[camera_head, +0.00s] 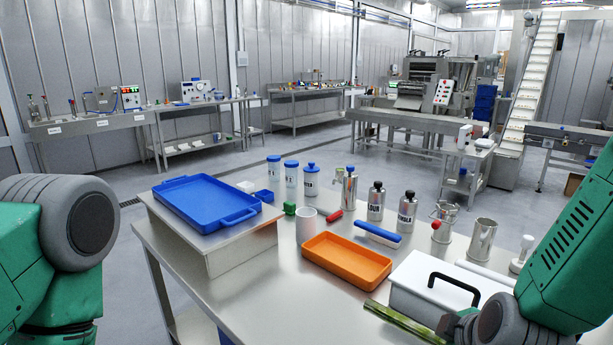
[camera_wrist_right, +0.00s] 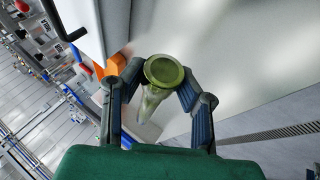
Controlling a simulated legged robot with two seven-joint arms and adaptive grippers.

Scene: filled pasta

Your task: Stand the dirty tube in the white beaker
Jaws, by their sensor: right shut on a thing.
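The dirty tube, green and see-through, shows at the lower right of the head view (camera_head: 402,323), slanted across the table's front edge. In the right wrist view its round greenish end (camera_wrist_right: 164,70) faces the camera, and its clearer body runs away below. My right gripper (camera_wrist_right: 163,88) is shut on the tube, with a finger on each side. In the head view the gripper is mostly hidden or out of frame. The white beaker (camera_head: 306,226) stands upright on the table, left of the orange tray and apart from the tube. My left gripper is out of view.
The orange tray (camera_head: 346,260) and a white box with a black handle (camera_head: 446,288) lie between tube and beaker. A blue tray (camera_head: 205,204) sits on a raised stand at left. The table front left of the tube is clear.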

